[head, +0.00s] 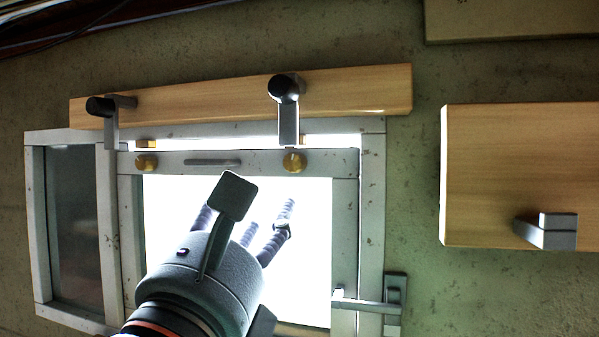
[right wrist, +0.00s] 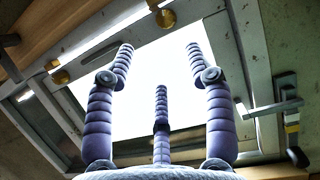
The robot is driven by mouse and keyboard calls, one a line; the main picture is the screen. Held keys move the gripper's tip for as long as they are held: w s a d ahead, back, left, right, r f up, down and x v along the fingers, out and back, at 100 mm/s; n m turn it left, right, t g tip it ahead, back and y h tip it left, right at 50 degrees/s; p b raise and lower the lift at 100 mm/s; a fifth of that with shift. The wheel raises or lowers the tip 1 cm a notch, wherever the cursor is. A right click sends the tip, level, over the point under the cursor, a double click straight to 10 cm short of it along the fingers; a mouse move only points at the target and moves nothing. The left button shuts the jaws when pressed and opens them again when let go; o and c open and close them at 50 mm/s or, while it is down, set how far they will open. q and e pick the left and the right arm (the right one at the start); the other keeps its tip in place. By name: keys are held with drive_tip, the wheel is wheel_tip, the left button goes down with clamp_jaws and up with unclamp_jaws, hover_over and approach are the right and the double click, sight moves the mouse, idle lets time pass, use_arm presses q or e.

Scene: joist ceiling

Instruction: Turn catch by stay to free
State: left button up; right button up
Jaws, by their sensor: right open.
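Two dark-knobbed grey catches sit on a wooden rail (head: 200,98) above a bright window in the head view. The left catch (head: 111,118) and the right catch (head: 288,120) both have levers pointing down towards the sash. A grey stay-like fitting (head: 365,304) with a horizontal bar is at the window's lower right; it also shows in the right wrist view (right wrist: 283,105). The right catch is the nearer one to it. My right gripper (head: 246,216) is open and empty in front of the pane, below the catches and apart from them. My left gripper is out of view.
Brass knobs (head: 293,162) (head: 146,162) sit on the sash's top rail, with a grey slot-like strip (head: 212,162) between them. A wooden block (head: 520,160) with a grey bracket (head: 548,231) projects on the right. Bare wall lies between block and window.

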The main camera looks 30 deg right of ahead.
sight(291, 166)
drive_tip(key=shift+m, duration=0.3)
drive_tip(key=x, duration=0.3)
drive_tip(key=p+x, duration=0.1)
drive_tip(key=x, duration=0.6)
drive_tip(key=shift+s+d+r+p, duration=0.15)
drive_tip(key=shift+d+p, duration=0.15)
drive_tip(key=shift+d, duration=0.3)
drive_tip(key=shift+a, duration=0.1)
clamp_jaws()
